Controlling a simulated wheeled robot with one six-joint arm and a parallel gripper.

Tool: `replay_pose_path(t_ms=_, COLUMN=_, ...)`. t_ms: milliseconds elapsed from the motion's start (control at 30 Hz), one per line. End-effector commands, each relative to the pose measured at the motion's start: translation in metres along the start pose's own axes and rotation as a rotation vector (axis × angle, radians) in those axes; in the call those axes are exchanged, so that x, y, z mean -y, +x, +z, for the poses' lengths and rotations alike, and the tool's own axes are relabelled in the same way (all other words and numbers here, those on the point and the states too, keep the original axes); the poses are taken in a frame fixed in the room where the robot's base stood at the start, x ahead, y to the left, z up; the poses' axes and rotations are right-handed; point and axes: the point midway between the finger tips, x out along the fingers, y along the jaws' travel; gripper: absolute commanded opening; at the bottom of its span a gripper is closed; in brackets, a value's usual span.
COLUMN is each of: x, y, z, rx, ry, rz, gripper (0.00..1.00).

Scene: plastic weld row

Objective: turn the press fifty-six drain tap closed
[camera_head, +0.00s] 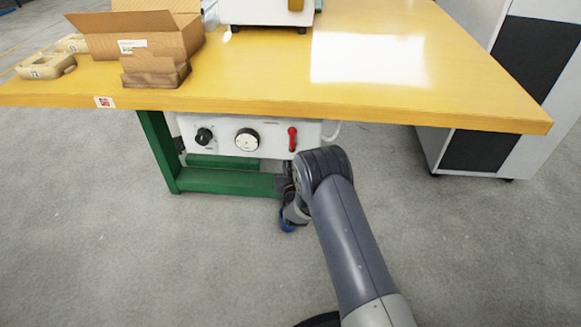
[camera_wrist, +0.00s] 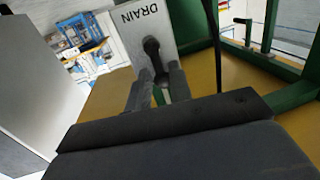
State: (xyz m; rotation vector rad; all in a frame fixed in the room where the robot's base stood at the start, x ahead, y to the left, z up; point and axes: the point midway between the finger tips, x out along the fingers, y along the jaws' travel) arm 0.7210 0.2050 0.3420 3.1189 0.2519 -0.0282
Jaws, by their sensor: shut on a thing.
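In the wrist view a pale plate (camera_wrist: 135,20) with the word DRAIN appears upside down. A dark tap lever (camera_wrist: 152,50) stands out from this plate and runs down between my two fingers. My gripper (camera_wrist: 158,80) is shut on the lever, with one grey finger on each side. The lever's lower end is partly hidden by the fingers, and I cannot tell how far it is turned. In the head view my arm reaches under the front of the table, and its wrist hides the tap and the fingers.
A yellow-topped table (camera_head: 440,90) with a green leg (camera_head: 157,150) stands over my gripper. A white control panel (camera_head: 220,135) with a black knob, a dial and a red lever (camera_head: 292,139) hangs under its edge. An open carton (camera_head: 140,40) sits on top. Clear floor lies in front.

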Motion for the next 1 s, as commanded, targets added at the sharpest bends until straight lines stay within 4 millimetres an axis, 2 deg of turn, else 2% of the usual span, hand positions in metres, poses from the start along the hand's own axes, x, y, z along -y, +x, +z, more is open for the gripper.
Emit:
replay_pose_path(t_ms=233, x=0.001, y=0.000, z=0.000, rx=0.002, ry=-0.005, rz=-0.001, gripper=0.00)
replay_pose_path(t_ms=267, x=0.001, y=0.000, z=0.000, rx=0.002, ry=-0.005, rz=-0.001, gripper=0.21)
replay_pose_path(t_ms=500, x=0.001, y=0.000, z=0.000, rx=0.001, ry=-0.004, rz=-0.001, gripper=0.41)
replay_pose_path(t_ms=800, x=0.001, y=-0.003, z=0.000, rx=0.002, ry=-0.004, rz=-0.001, gripper=0.41)
replay_pose_path(t_ms=1000, x=0.000, y=-0.027, z=-0.003, rx=0.005, ry=-0.005, rz=-0.001, gripper=0.41)
